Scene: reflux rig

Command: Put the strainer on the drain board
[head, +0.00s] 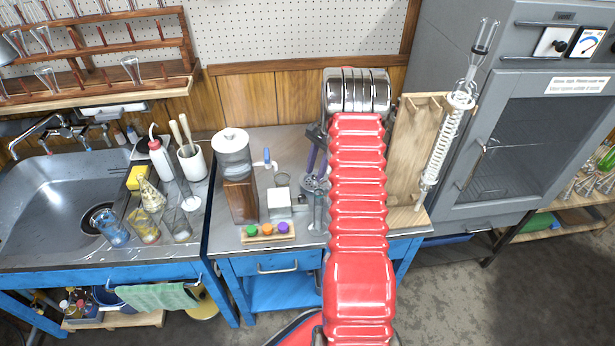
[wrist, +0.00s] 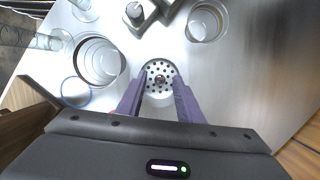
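The strainer, a small round grey disc with holes and a dark centre knob, shows in the wrist view (wrist: 160,74) and in the head view (head: 314,184), on the metal bench left of my arm. My gripper's two purple fingers (wrist: 160,88) stand apart, one on each side of the strainer; it looks open, and I cannot see a grip on the knob. The fingers also show in the head view (head: 314,162), just above the strainer. The drain board (head: 208,225) is the metal surface right of the sink, with several glasses on it.
A wooden block with a white-lidded jar (head: 233,155), a white box (head: 279,204) and a rack of coloured stoppers (head: 267,232) stand left of the strainer. A wooden stand with a glass condenser (head: 440,145) is at the right. The sink (head: 60,200) lies far left.

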